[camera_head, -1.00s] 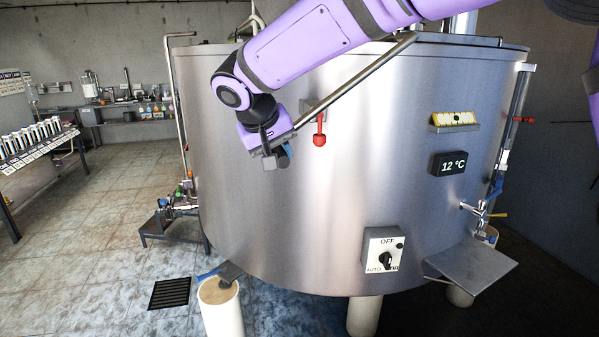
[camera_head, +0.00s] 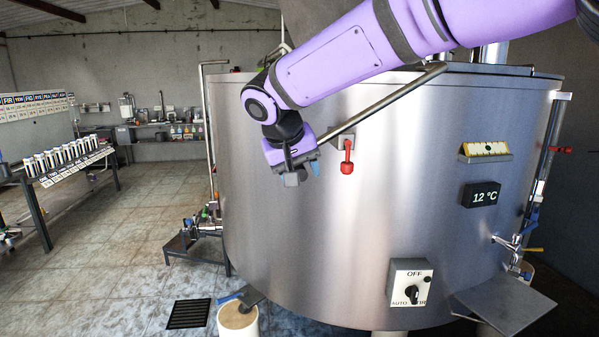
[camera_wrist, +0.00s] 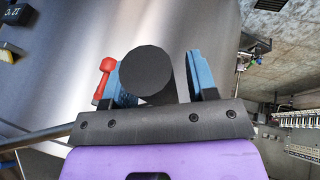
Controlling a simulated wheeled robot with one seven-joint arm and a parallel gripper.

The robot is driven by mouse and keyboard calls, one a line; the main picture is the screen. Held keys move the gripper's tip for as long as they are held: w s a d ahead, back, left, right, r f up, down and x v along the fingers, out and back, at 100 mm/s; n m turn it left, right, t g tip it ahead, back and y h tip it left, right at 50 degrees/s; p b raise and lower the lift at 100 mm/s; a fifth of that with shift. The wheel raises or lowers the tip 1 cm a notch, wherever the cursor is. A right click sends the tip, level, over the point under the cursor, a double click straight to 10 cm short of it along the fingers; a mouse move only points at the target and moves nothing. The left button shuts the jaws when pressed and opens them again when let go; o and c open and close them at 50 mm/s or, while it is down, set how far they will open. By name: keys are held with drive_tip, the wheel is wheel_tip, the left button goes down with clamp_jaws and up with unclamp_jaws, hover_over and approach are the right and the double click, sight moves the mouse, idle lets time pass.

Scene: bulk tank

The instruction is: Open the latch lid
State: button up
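The steel tank (camera_head: 300,240) fills the middle and right of the head view. A long metal bar (camera_head: 390,104) slants down from its top rim to behind my gripper. A bracket with a red-knobbed handle (camera_head: 347,160) hangs beside it; the red handle also shows in the wrist view (camera_wrist: 104,80). My gripper (camera_head: 302,176) is at the bar's lower end, left of the red handle. In the wrist view its blue fingertips (camera_wrist: 165,82) stand apart, with a black cylinder (camera_wrist: 150,70) between them and a gap on the right. The cylinder's join to the bar is hidden, and the lid is not clearly visible.
A switch box (camera_head: 409,285), a 12 °C display (camera_head: 480,194) and a yellow-topped holder (camera_head: 486,150) are on the tank's front. A tap (camera_head: 510,242) is at right. A bottle rack (camera_head: 68,162) stands left.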

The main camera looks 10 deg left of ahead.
drive_tip(key=v, duration=1)
drive_tip(key=shift+s+r, duration=0.15)
drive_tip(key=shift+r, duration=0.15)
drive_tip(key=shift+a, duration=0.15)
drive_tip(key=s+d+m+g, duration=0.1)
drive_tip(key=s+d, duration=0.2)
drive_tip(key=d, duration=1)
drive_tip(key=s+d+m, duration=0.1)
drive_tip(key=s+d, duration=0.2)
drive_tip(key=d, duration=1.1)
drive_tip(key=s+d+f+m+y, duration=0.1)
drive_tip(key=s+d+f, duration=0.3)
drive_tip(key=s+d, duration=0.4)
drive_tip(key=s+d+f+m+y, duration=0.1)
drive_tip(key=s+d+f, duration=0.4)
drive_tip(key=s+d, duration=0.2)
drive_tip(key=shift+s+d+f+t, duration=0.2)
drive_tip(key=shift+s+d+t, duration=0.2)
drive_tip(key=shift+s, duration=0.75)
